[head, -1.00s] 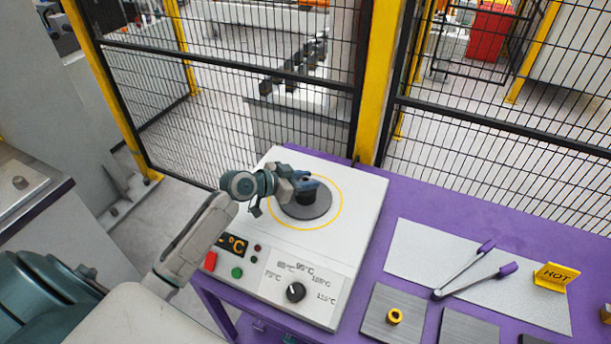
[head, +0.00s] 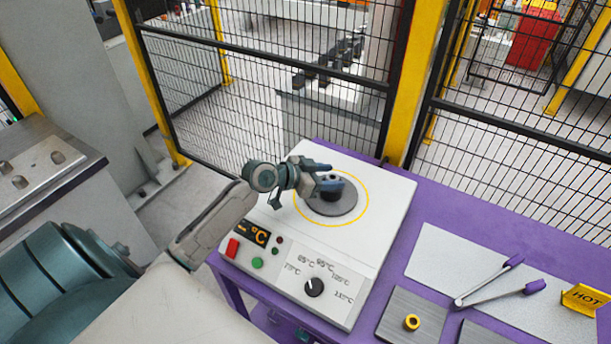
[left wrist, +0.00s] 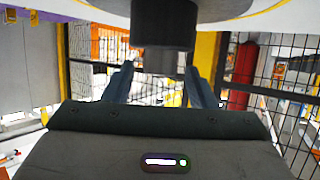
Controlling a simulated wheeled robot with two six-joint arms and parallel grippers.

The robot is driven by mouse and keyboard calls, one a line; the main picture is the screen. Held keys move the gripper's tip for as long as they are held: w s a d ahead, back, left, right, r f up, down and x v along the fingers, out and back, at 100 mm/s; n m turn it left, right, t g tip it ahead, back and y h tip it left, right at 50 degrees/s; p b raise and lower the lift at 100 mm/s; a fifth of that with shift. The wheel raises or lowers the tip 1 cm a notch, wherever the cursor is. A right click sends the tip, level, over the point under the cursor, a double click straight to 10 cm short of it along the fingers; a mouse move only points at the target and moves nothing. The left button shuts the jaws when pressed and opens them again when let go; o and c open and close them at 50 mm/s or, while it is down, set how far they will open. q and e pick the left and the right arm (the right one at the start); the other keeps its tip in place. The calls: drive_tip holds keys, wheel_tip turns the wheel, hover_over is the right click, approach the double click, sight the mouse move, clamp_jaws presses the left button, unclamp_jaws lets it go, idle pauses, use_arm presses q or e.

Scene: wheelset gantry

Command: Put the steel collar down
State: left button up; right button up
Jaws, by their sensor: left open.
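The steel collar (head: 331,179) is a dark grey, short cylinder standing on the round dark disc (head: 345,206) of the white heater. It also shows in the left wrist view (left wrist: 163,25) as a dark cylinder, with a narrower dark piece showing below it in the picture. My left gripper (head: 323,174) is open, with its blue fingers apart on either side of the collar. In the left wrist view the fingers (left wrist: 160,88) show below the collar's wide part, with clear space between them. The far finger partly hides the collar's surroundings. My right gripper is not in view.
The white heater (head: 385,200) has a yellow ring mark, buttons and a dial (head: 314,287). A mesh fence (head: 260,90) stands behind.

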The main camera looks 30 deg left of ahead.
use_arm(q)
drive_tip(key=b+v, duration=0.1)
drive_tip(key=v, duration=0.9)
drive_tip(key=shift+s+b, duration=0.25)
drive_tip(key=shift+b, duration=0.15)
drive_tip(key=shift+a+r, duration=0.1)
idle(0.4)
idle(0.5)
